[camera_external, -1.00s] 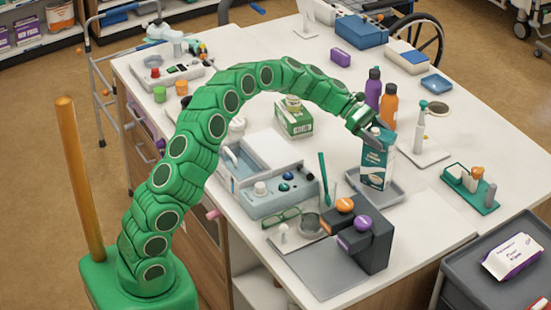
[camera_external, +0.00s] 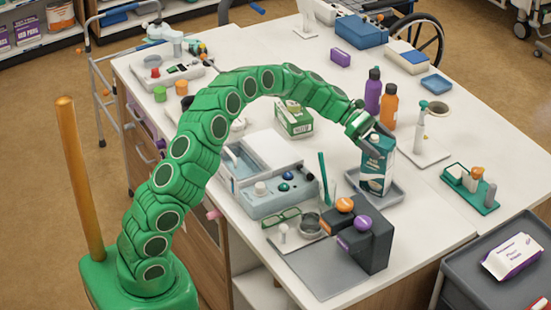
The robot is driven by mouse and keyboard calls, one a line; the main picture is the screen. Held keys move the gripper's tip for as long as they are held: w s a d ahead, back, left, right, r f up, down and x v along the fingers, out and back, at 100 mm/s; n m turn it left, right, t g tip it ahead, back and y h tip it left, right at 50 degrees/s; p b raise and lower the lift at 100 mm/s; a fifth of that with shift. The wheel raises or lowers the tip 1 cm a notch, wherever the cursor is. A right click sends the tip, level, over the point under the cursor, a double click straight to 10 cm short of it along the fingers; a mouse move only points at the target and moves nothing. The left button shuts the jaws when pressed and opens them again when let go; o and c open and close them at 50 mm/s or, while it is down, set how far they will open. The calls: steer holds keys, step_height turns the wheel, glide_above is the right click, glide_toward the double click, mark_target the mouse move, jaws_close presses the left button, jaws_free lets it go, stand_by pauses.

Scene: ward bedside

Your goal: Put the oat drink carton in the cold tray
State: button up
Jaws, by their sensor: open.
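The oat drink carton (camera_external: 376,173), dark teal and white, stands upright within the grey tray (camera_external: 395,195), which looks like the cold tray. My gripper (camera_external: 372,137) is at the carton's top left edge and is open. Its fingers overlap the carton's top in the picture, and I cannot tell whether they touch it. The carton hides part of the tray floor, so its contact with the floor is not fully visible.
Purple (camera_external: 373,91) and orange (camera_external: 388,106) bottles stand behind the carton. A spray bottle (camera_external: 420,130) is to the right. A dark box unit (camera_external: 368,240) stands in front, and a grey-blue device (camera_external: 278,190) is to the left. Bare tabletop lies right of the tray.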

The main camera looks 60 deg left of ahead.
steer(key=shift+r, duration=0.15)
steer(key=shift+s+a+r, duration=0.1)
steer(key=shift+a, duration=0.2)
steer(key=v, duration=1.1)
steer(key=shift+s+a, duration=0.1)
steer(key=s+d+r+m+g+y, duration=0.25)
steer(key=s+d+m, duration=0.35)
steer(key=s, duration=0.3)
steer(key=s+d+r+m+g+y, duration=0.1)
steer(key=s+d+r+m+y, duration=0.35)
steer(key=s, duration=0.45)
steer(key=s+a+m+y, duration=0.25)
steer(key=s+m, duration=0.25)
steer(key=s, duration=0.4)
steer(key=s+a+m+y, duration=0.1)
steer(key=s+m+y, duration=0.3)
steer(key=s, duration=0.5)
steer(key=s+d+f+m+g, duration=0.1)
steer(key=s+f, duration=0.2)
steer(key=s, duration=0.7)
steer(key=s+d+f+m+g+h, duration=0.1)
steer(key=s+f+m+g, duration=0.1)
steer(key=s, duration=0.8)
steer(key=shift+f, duration=0.75)
